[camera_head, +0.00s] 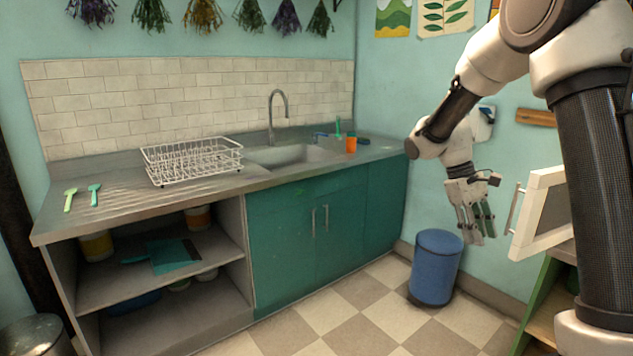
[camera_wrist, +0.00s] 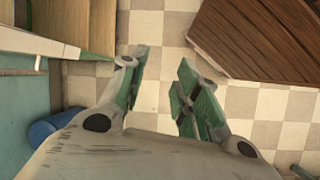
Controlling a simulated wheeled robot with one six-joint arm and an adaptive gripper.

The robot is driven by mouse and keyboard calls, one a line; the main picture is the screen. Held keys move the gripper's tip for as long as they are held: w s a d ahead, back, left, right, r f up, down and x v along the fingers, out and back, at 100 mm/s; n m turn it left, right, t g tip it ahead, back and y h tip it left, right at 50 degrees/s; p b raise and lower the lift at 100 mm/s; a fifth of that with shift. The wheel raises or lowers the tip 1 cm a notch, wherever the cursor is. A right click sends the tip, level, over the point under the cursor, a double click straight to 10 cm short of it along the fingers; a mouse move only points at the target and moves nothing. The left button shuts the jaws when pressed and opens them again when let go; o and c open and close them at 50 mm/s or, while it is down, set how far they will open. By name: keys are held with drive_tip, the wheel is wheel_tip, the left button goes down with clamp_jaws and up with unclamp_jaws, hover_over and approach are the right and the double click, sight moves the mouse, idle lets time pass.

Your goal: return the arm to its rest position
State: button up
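My gripper (camera_head: 476,222) hangs down at the right in the head view, in front of the teal wall and above the right side of the blue bin. In the wrist view my gripper (camera_wrist: 161,95) shows its two green-padded fingers spread apart. Only checkered floor shows between them, so it is open and empty. My arm is bent, reaching from the right edge of the head view with its wrist pointing down.
A blue bin (camera_head: 436,267) stands below my gripper. A white door with a handle (camera_head: 543,213) stands open just right of it. The counter (camera_head: 130,205) holds a dish rack (camera_head: 193,160). A brown wooden piece (camera_wrist: 262,40) shows at upper right in the wrist view.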

drive_tip(key=s+a+r+m+t+y, duration=0.1)
drive_tip(key=s+r+t, duration=0.3)
drive_tip(key=s, duration=0.7)
drive_tip(key=s+a+r+m+t+y, duration=0.1)
drive_tip(key=s+r+m+t+y, duration=0.1)
drive_tip(key=s+r, duration=0.5)
drive_tip(key=s+m+t, duration=0.1)
drive_tip(key=s+t, duration=0.1)
drive_tip(key=s, duration=0.3)
drive_tip(key=shift+s+r+m+y, duration=0.15)
drive_tip(key=shift+s+m+y, duration=0.15)
drive_tip(key=shift+y, duration=0.1)
